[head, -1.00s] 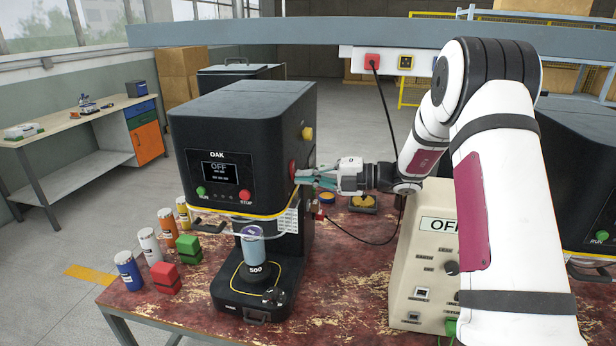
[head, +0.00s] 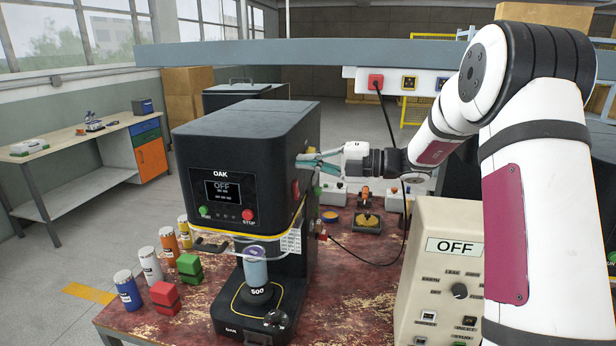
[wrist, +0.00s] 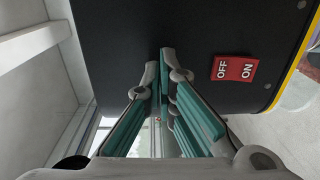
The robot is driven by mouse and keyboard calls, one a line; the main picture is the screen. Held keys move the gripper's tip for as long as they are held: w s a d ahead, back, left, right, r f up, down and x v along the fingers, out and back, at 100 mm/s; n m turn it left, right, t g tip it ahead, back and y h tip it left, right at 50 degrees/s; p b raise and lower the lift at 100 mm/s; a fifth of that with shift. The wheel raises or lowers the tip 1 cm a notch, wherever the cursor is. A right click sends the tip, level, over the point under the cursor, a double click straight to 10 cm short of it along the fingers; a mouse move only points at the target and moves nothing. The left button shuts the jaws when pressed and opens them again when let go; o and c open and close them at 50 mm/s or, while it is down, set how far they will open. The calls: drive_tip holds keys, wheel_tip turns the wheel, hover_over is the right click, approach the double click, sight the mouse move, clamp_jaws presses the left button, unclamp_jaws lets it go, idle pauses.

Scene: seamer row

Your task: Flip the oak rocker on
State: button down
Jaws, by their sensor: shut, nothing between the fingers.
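The oak rocker (wrist: 233,68) is a red switch marked OFF and ON on the machine's side panel. In the head view the rocker (head: 295,188) shows edge-on, below my fingertips. I cannot tell which half is pressed in. My gripper (head: 302,161) is shut and empty, its teal fingers pointing at the side panel. In the wrist view my gripper (wrist: 160,62) is left of the rocker, close to the panel; contact cannot be made out.
A beige control box (head: 445,270) with an OFF display stands at the right of the red worn table (head: 180,322). A black cable (head: 370,262) crosses the table behind. Several cans and red and green blocks (head: 165,295) stand left of the machine. A grey beam (head: 330,57) spans above.

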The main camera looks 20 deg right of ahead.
drive_tip(key=shift+r, duration=0.25)
drive_tip(key=s+d+f+b, duration=0.1)
drive_tip(key=s+d+f, duration=0.2)
drive_tip(key=d, duration=0.3)
drive_tip(key=s+d+f+b, duration=0.2)
drive_tip(key=s+d+f, duration=0.2)
drive_tip(key=d+f, duration=0.1)
drive_tip(key=shift+s+d+h, duration=0.2)
drive_tip(key=shift+d+h, duration=0.1)
drive_tip(key=shift+d, duration=0.5)
